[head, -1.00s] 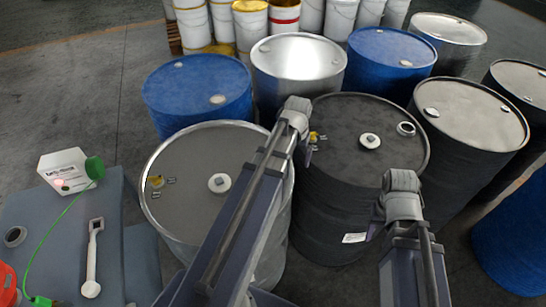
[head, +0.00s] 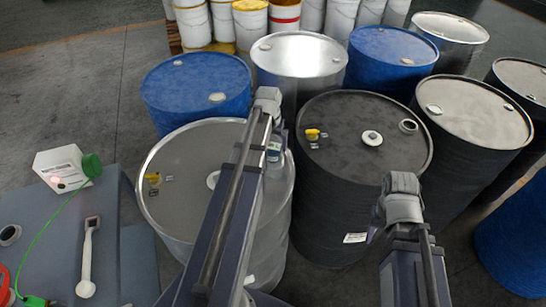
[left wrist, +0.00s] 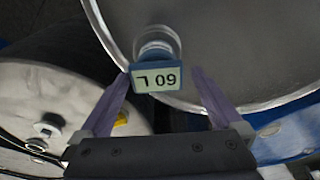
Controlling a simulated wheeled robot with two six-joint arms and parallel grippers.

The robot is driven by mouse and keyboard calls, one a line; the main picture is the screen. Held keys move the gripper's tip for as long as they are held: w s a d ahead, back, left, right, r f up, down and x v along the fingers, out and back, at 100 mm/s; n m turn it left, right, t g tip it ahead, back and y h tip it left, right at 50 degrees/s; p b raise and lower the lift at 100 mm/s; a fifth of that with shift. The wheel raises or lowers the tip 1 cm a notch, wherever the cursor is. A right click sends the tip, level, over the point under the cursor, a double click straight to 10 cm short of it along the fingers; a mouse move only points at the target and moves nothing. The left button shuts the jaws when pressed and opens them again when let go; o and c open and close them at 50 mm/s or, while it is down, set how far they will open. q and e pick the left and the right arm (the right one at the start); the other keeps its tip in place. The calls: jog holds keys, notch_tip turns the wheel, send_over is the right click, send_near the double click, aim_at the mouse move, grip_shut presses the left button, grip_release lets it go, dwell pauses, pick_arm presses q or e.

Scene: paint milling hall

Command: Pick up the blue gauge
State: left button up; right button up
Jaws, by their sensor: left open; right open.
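The blue gauge (left wrist: 157,77) shows in the left wrist view with a "60 L" face, upside down in the picture, and a clear round part behind it. In the head view the gauge (head: 274,152) stands over the right part of the front-left grey drum (head: 190,145), partly hidden by my left arm. My left gripper (left wrist: 160,76) is open, with its fingers either side of the gauge in the picture; I cannot tell whether they touch it. My right gripper (head: 377,228) is open in front of the black drum, its fingers mostly hidden.
A black drum (head: 350,150) stands close on the right, with blue and metal drums behind.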

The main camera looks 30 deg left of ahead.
pick_arm(q)
jog(key=shift+w+f+b, duration=0.2)
jog(key=shift+f+b, duration=0.65)
jog(key=shift+w+f+b, duration=0.15)
jog(key=shift+f+b, duration=0.75)
jog(key=shift+w+f+b, duration=0.2)
jog(key=shift+f+b, duration=0.65)
jog(key=shift+r, duration=0.1)
grip_shut()
jog(key=shift+r, duration=0.1)
notch_tip(320, 180, up, 21)
jog(key=p, duration=2.1)
